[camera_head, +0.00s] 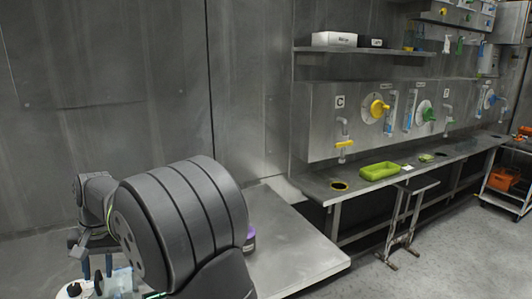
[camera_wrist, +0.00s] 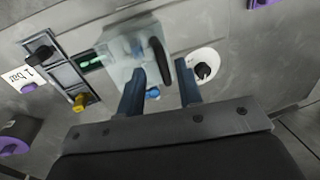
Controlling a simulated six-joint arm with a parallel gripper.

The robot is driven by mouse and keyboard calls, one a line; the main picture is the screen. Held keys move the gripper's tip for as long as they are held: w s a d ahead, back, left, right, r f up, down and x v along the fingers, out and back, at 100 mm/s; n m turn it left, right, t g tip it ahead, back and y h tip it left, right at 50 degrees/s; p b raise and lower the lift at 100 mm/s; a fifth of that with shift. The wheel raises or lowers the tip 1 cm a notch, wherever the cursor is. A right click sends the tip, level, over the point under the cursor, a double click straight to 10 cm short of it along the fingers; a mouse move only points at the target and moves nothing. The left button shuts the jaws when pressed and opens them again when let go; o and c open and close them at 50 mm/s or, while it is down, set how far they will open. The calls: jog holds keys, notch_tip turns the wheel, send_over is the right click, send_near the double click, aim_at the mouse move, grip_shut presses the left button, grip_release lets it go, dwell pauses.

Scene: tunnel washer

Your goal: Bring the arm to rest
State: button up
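My gripper (camera_wrist: 159,68) shows in the wrist view with its two blue fingers apart and nothing held between them. The fingertips point at a pale translucent box (camera_wrist: 122,58) with a dark handle or wheel (camera_wrist: 160,61) and a small blue part. I cannot tell whether a finger touches it. In the head view my gripper (camera_head: 97,275) is at the lower left, its blue fingers pointing down near the same pale fitting. My dark arm links fill the foreground and hide part of the surface beside it.
The wrist view shows a yellow knob (camera_wrist: 80,102), a round white dial with a black knob (camera_wrist: 204,70) and a purple-ended cylinder (camera_wrist: 15,140). In the head view a steel table (camera_head: 300,255) is mostly clear.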

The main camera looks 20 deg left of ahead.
jog(key=shift+f, duration=0.35)
jog(key=shift+s+a+r, duration=0.1)
jog(key=shift+s+a, duration=0.1)
